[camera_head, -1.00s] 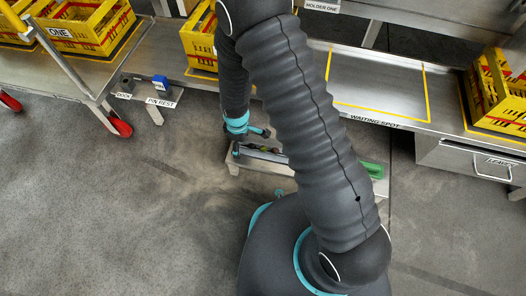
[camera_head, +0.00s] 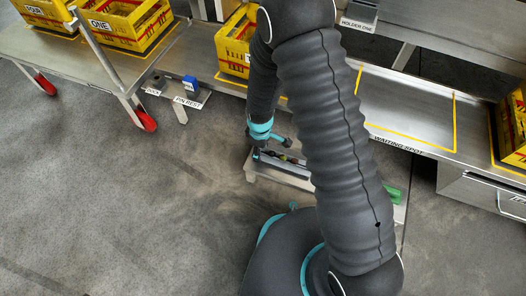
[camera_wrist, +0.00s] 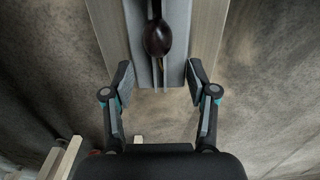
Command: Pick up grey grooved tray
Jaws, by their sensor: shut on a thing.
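The grey grooved tray (camera_wrist: 175,70) lies between the two fingers of my gripper (camera_wrist: 160,75) in the wrist view. A finger pad is against each long side, and my gripper is shut on it near its near end. A dark round fruit-like item (camera_wrist: 158,38) sits in the groove. In the head view my gripper (camera_head: 272,138) is at the tray (camera_head: 290,168), partly hidden behind my arm. Small coloured items show in the tray there. I cannot tell whether the tray is clear of its support.
A low metal stand (camera_head: 262,172) is under the tray, with a green thing (camera_head: 392,195) at its right. Behind runs a metal bench (camera_head: 410,110) with a yellow-marked waiting spot. Yellow crates (camera_head: 122,27) and a red-wheeled cart (camera_head: 95,75) stand left. Floor at left is open.

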